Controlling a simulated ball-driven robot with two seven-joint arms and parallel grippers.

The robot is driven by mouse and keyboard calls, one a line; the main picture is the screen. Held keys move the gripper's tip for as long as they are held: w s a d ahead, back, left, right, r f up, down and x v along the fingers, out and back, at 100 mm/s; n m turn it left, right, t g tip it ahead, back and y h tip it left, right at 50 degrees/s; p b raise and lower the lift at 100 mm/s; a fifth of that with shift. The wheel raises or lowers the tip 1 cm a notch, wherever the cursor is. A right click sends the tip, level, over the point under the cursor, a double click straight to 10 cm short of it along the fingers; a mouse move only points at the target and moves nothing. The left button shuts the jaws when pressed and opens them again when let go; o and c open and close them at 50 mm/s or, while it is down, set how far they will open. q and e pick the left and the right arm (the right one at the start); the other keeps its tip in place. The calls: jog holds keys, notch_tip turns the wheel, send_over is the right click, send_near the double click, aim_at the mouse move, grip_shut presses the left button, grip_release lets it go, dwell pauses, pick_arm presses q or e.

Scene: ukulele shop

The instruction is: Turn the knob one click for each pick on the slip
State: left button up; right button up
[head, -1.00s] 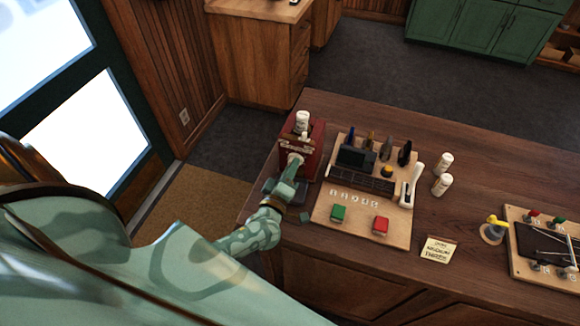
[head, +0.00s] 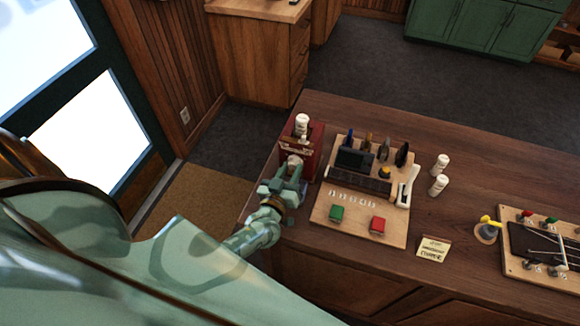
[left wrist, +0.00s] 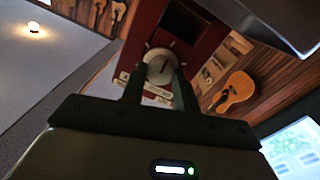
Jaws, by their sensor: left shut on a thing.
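A dark red box (head: 314,152) stands at the counter's left end, with a pale round knob (head: 295,162) on its front. In the left wrist view the knob (left wrist: 160,66) is a whitish disc with a dark mark. My left gripper (head: 292,176) is at the box's front, shut on the knob, and its fingers (left wrist: 158,84) show on either side of the knob's lower part. A cream slip (head: 435,248) lies near the counter's front edge; its writing is too small to read. My right gripper is not in view.
A second board (head: 512,265) is at the far right.

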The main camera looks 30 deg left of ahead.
pick_arm(q)
jog(key=shift+f+m, duration=0.15)
jog(key=shift+m, duration=0.45)
jog(key=o, duration=1)
jog(key=shift+s, duration=0.1)
jog(key=s+d, duration=0.1)
jog(key=s, duration=0.4)
jog(key=s+d, duration=0.1)
jog(key=s, duration=0.4)
jog(key=s+d, duration=0.1)
jog(key=s, duration=0.5)
jog(key=shift+d, duration=0.1)
jog(key=shift+w, duration=0.1)
